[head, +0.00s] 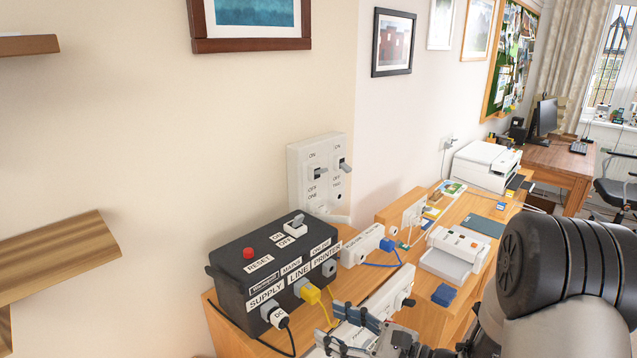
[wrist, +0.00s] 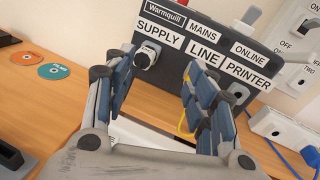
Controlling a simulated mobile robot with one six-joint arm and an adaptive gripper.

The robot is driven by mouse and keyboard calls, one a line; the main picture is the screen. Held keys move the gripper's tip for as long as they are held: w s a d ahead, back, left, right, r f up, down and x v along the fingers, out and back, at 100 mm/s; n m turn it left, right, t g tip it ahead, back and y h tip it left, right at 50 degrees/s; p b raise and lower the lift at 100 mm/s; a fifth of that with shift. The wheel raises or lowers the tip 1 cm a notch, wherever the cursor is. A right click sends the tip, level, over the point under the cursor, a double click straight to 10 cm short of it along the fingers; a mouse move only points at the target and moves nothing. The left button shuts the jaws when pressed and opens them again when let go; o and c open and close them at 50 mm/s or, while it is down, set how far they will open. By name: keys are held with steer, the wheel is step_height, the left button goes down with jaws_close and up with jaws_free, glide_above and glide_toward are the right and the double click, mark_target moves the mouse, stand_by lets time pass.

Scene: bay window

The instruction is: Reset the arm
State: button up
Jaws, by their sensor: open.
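My gripper (head: 348,332) is open at the bottom of the head view, low in front of the black supply box (head: 232,292). In the wrist view, my gripper (wrist: 158,82) has its two blue-padded fingers spread apart, with nothing seen between them. The supply box (wrist: 175,75) stands beyond the fingertips there. My arm (head: 560,270) reaches in from the right of the head view.
White power strips (head: 362,245) and a white device (head: 455,253) crowd the desk. Two discs (wrist: 54,71) lie left.

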steer(key=s+a+r+n+g+h, duration=0.25)
steer(key=s+n+g, duration=0.25)
steer(key=s+n, duration=0.3)
steer(key=s+a+r+n+g+h, duration=0.25)
steer(key=s+n+g, duration=0.3)
steer(key=s, duration=0.55)
steer(key=s+d+r+n+t+h, duration=0.2)
steer(key=d+n+t+h, duration=0.1)
steer(key=d, duration=0.4)
steer(key=s+d+r+n+t+h, duration=0.2)
steer(key=s+d+n+t+h, duration=0.1)
steer(key=d+n+h, duration=0.3)
steer(key=shift+d+h, duration=0.5)
steer(key=shift+d, duration=0.25)
